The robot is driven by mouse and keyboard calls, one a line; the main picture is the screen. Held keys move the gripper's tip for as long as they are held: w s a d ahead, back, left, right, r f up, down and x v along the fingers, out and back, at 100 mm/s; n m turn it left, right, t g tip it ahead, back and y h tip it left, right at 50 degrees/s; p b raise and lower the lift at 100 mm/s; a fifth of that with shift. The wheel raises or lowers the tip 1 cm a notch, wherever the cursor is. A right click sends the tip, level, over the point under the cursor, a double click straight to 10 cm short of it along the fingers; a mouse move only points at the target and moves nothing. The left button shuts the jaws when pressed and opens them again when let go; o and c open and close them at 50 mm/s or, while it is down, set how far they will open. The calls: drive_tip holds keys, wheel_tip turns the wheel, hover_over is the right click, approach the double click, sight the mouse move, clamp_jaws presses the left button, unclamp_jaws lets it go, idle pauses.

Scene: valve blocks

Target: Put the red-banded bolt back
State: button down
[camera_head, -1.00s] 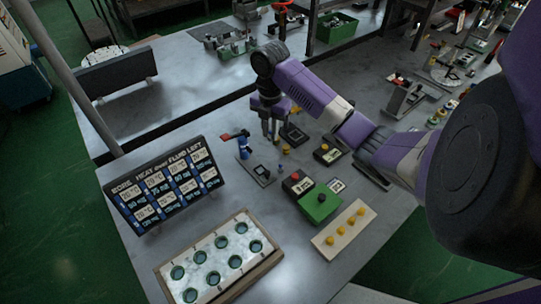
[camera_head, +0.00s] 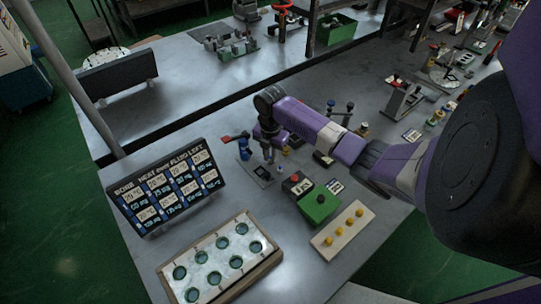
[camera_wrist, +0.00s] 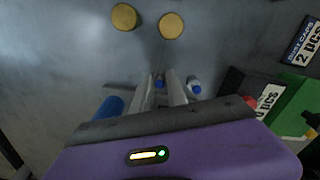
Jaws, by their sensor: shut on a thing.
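My gripper (camera_head: 268,158) points down over the middle of the near bench, beside a blue fixture with a red lever (camera_head: 243,147). In the wrist view my gripper (camera_wrist: 165,88) is shut on a small blue-ended piece (camera_wrist: 159,82) between its fingers. I cannot make out a red band on it. A valve block (camera_head: 218,262) with two rows of dark green-rimmed bores lies in a wooden frame at the front left of the bench. The gripper is behind and above it, apart from it. I cannot tell what the bores hold.
A sign (camera_head: 168,187) with bore readings stands behind the block. A separate blue-topped piece (camera_wrist: 194,86) is close beside the fingers. Bench between block and gripper is clear.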

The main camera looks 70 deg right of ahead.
drive_tip(key=shift+f, duration=0.15)
drive_tip(key=c, duration=1.3)
unclamp_jaws()
wheel_tip(320, 180, up, 12)
drive_tip(key=shift+r+b, duration=0.2)
drive_tip(key=shift+b, duration=0.85)
